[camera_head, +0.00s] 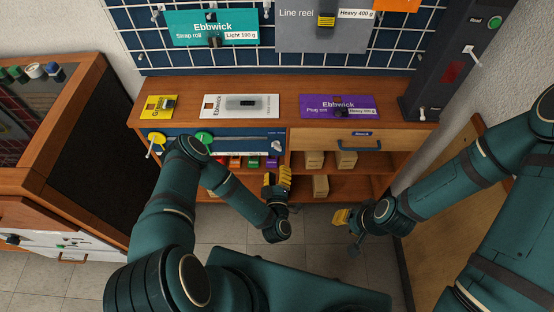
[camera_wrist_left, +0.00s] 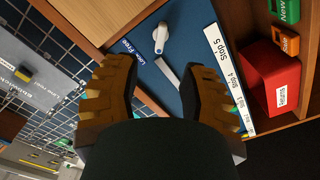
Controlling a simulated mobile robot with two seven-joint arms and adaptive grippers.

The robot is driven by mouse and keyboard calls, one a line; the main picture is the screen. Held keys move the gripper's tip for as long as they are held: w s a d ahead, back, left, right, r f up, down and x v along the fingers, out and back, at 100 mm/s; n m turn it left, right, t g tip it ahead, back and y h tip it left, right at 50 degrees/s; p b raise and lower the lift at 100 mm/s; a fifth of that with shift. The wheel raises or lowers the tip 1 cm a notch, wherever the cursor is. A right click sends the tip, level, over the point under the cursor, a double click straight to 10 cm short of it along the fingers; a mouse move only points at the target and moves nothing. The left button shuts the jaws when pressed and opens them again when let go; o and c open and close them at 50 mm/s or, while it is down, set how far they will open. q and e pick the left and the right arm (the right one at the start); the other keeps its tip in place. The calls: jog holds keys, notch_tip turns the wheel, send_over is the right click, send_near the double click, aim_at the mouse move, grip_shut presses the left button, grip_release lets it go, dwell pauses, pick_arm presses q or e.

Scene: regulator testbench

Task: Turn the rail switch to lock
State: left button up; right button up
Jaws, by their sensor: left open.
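A small white lever (camera_wrist_left: 160,38), which looks like the rail switch, sits on the blue panel (camera_wrist_left: 185,25) in the left wrist view. A small label beside it appears to read "Line Free". A pale grey bar (camera_wrist_left: 169,73) lies just below the lever, partly between my fingers. My left gripper (camera_wrist_left: 160,75) is open and empty, with its fingertips short of the lever. In the head view my left gripper (camera_head: 277,179) is below the right end of the blue panel (camera_head: 262,136). My right gripper (camera_head: 343,217) hangs low at the right, apart from the bench; its finger opening is unclear.
The white "Stop" strip (camera_wrist_left: 229,78) and a red "Returns" bin (camera_wrist_left: 272,77) lie right of the lever. A drawer (camera_head: 338,139) and shelves with small wooden blocks (camera_head: 346,159) are right of the panel.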

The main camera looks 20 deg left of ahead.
pick_arm(q)
jog(key=shift+v, duration=1.1)
jog(key=shift+a, duration=0.1)
jog(key=d+r+m+g+h, duration=0.1)
jog(key=d+m+g+h, duration=0.45)
jog(key=m+h, duration=0.35)
jog(key=s+a+r+m+g, duration=0.1)
jog(key=s+a+r+g, duration=0.1)
jog(key=s+r+g, duration=0.4)
jog(key=s+g, duration=0.4)
jog(key=s, duration=0.2)
jog(key=shift+r+m, duration=0.2)
jog(key=shift+m, duration=0.2)
